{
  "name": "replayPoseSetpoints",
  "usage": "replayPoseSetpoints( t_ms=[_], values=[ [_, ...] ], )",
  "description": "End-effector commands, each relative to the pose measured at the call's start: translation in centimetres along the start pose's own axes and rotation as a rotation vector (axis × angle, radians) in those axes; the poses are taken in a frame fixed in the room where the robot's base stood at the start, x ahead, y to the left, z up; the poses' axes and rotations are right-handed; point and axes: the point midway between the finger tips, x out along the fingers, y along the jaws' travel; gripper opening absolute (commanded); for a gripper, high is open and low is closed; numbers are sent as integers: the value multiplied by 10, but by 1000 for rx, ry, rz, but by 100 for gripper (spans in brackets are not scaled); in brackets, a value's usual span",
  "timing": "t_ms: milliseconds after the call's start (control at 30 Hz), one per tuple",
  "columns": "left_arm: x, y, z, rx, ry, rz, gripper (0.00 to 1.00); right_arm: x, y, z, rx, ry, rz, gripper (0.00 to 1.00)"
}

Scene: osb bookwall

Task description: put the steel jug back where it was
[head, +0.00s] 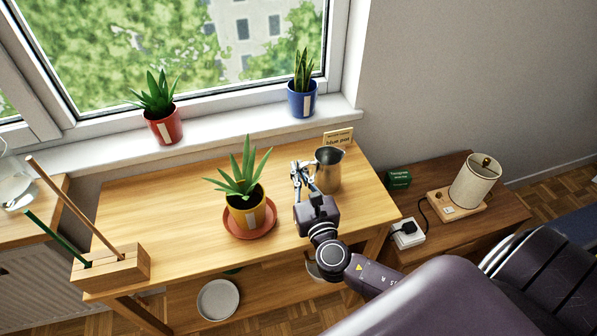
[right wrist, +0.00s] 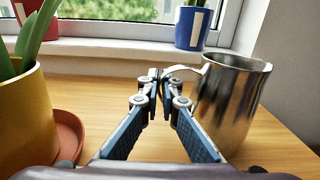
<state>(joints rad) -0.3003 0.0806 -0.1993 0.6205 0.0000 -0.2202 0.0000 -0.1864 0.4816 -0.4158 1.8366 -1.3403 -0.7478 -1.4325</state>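The steel jug (head: 328,172) stands upright at the right end of the wooden table (head: 150,205), in front of a small card (head: 338,139) that seems to read "blue pot". In the right wrist view the jug (right wrist: 232,100) is just right of my fingers, its handle (right wrist: 183,70) pointing toward them. My right gripper (head: 303,168) is at the jug's left side; in the wrist view its fingertips (right wrist: 157,84) are close together on the handle. The jug's base appears to rest on the tabletop. My left gripper is not in view.
A yellow pot (head: 247,212) with a plant stands on an orange saucer left of my right gripper. A red pot (head: 163,125) and a blue pot (head: 302,100) stand on the windowsill. A wooden block (head: 112,268) with sticks is at the table's left. A lamp (head: 474,182) stands right.

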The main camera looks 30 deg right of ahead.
Motion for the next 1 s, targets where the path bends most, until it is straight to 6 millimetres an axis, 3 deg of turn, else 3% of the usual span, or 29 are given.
replayPoseSetpoints(
  t_ms=[300, 400, 500, 833, 1000],
  values=[
    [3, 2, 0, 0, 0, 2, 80, 0, 0, -2, -1, -3, 0, 0],
    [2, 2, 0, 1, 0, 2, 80, 0, 0, -2, 0, 0, 0, 14],
    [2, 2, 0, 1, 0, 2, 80, 0, 0, -2, 0, 0, 0, 22],
    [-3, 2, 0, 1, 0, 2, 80, 0, 0, 3, 0, 0, 0, 22],
    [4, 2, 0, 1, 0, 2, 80, -25, 0, -2, 0, 4, 1, 22]
  ],
)
